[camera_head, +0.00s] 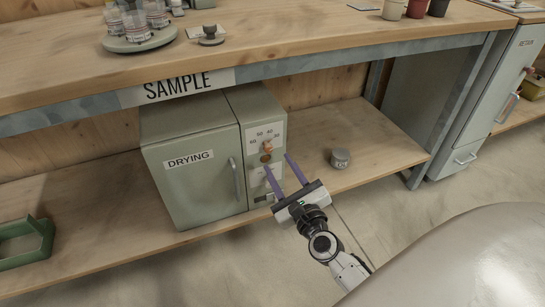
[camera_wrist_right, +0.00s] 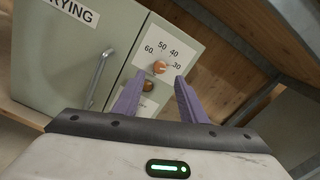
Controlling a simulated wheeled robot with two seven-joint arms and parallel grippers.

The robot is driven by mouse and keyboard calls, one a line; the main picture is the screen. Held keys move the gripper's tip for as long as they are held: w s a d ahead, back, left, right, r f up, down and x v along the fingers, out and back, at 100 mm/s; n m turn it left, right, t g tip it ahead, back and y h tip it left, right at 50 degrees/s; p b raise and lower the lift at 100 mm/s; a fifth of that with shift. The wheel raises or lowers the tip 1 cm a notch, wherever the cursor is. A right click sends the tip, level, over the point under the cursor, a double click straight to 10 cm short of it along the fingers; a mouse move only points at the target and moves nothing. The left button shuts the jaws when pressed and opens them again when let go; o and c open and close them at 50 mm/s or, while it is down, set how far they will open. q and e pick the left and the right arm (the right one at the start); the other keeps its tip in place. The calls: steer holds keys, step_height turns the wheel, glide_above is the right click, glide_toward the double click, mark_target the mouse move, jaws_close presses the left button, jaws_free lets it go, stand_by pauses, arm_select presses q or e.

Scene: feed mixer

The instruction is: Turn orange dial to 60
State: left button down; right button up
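The orange dial (camera_head: 267,146) is on the front panel of the grey-green drying oven (camera_head: 196,165) on the lower shelf. It also shows in the right wrist view (camera_wrist_right: 159,67), below a white scale plate (camera_wrist_right: 165,50) with the numbers 60, 50, 40 and 30. Which number the dial points at is too small to tell. A brown round knob (camera_wrist_right: 149,86) sits just below it. My right gripper (camera_head: 279,168) is open, its two purple fingers pointing at the panel on either side of the dial, apart from it. My left gripper is not in view.
The bench top (camera_head: 300,35) overhangs the oven from above. A small grey round container (camera_head: 340,158) stands on the lower shelf (camera_head: 376,150) to the right. The oven door has a vertical handle (camera_head: 234,178). A green tray (camera_head: 27,240) lies at the left.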

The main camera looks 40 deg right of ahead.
mark_target(270, 151)
steer(key=x, duration=0.5)
steer(key=shift+w, duration=0.35)
jaws_close()
